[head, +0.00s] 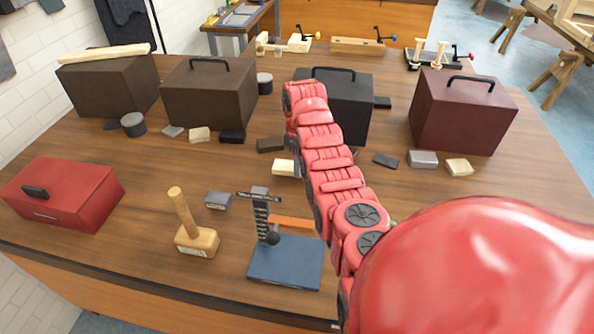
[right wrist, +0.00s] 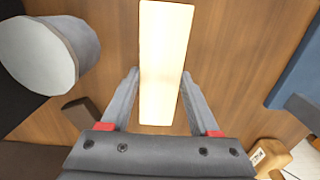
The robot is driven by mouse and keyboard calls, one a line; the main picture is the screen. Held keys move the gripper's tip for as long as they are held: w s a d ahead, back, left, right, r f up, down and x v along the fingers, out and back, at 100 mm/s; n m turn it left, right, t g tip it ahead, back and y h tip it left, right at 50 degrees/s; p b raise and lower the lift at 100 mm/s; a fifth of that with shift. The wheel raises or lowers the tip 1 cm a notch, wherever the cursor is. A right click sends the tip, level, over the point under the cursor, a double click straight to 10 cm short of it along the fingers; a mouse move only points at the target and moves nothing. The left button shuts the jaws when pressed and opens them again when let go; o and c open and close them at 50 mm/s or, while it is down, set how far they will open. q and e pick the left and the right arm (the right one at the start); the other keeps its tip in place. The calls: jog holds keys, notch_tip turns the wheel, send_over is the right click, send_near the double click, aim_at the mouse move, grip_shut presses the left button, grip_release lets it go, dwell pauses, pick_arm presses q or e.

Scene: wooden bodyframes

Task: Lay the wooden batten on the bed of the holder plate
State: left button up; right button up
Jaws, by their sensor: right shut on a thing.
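The wooden batten (right wrist: 163,60) is a pale, straight piece. In the right wrist view it runs lengthwise between the fingers of my right gripper (right wrist: 160,105), which is shut on it. In the head view, the batten's end (head: 284,167) shows beside my right arm, which hides much of the gripper. I cannot tell whether the batten touches the table. The blue plate with an upright dark post (head: 285,262), which looks like the holder plate, stands nearer the front edge; its bed is bare. Its blue corner (right wrist: 298,70) shows in the right wrist view. My left gripper is out of view.
A wooden mallet (head: 196,240) stands left of the plate, with a small grey block (head: 218,200) behind it. A red box (head: 65,192) is at the left. Dark cases (head: 210,95) and a grey cylinder (head: 265,83) stand behind. Bare tabletop lies between batten and plate.

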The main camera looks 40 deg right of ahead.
jog(key=b, duration=0.3)
jog(key=shift+w+f, duration=0.2)
jog(key=shift+w, duration=0.1)
jog(key=shift+w+r, duration=0.15)
jog(key=shift+r, duration=0.05)
notch_tip(320, 180, down, 2)
jog(key=shift+f+p, duration=0.25)
jog(key=shift+p, duration=0.55)
jog(key=shift+f, duration=0.35)
jog(key=shift+f, duration=0.1)
jog(key=o, duration=1)
jog(key=shift+f, duration=0.1)
jog(key=o, duration=0.5)
jog(key=shift+c, duration=0.2)
jog(key=shift+r, duration=0.25)
